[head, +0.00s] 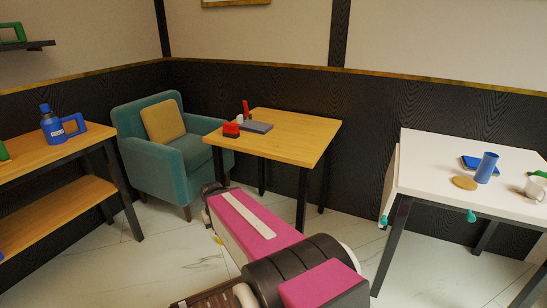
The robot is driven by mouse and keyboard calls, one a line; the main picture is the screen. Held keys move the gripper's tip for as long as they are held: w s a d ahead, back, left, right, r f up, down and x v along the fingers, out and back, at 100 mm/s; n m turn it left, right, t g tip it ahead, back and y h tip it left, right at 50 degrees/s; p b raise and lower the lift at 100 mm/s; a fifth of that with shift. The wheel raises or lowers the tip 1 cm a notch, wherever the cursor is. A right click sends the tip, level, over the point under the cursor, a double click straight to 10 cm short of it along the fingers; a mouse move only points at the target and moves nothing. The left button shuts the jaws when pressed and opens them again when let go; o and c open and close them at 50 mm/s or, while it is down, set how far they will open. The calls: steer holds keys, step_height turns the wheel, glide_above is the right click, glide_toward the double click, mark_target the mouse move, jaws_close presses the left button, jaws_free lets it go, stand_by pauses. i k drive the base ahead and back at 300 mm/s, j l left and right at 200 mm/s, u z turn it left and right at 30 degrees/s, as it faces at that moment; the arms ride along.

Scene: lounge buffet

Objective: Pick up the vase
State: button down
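A blue, upright, slightly flared cylinder (487,167) stands on the white table at the right; it is the thing most like a vase, though I cannot tell for sure. My pink and black arm reaches from the bottom middle toward the wooden table. Dark parts at its far end, seemingly my gripper (211,190), show low in front of the teal armchair, well left of the blue cylinder. The fingers are mostly hidden behind the arm, and I cannot see whether they hold anything.
A wooden table (295,135) with small red and grey items stands mid-room. A teal armchair (140,135) and a shelf with a blue jug (53,128) are left.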

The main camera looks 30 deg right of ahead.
mark_target(484, 172)
steer(key=z, duration=2.95)
steer(key=k+l, duration=0.4)
steer(key=i+j, duration=0.4)
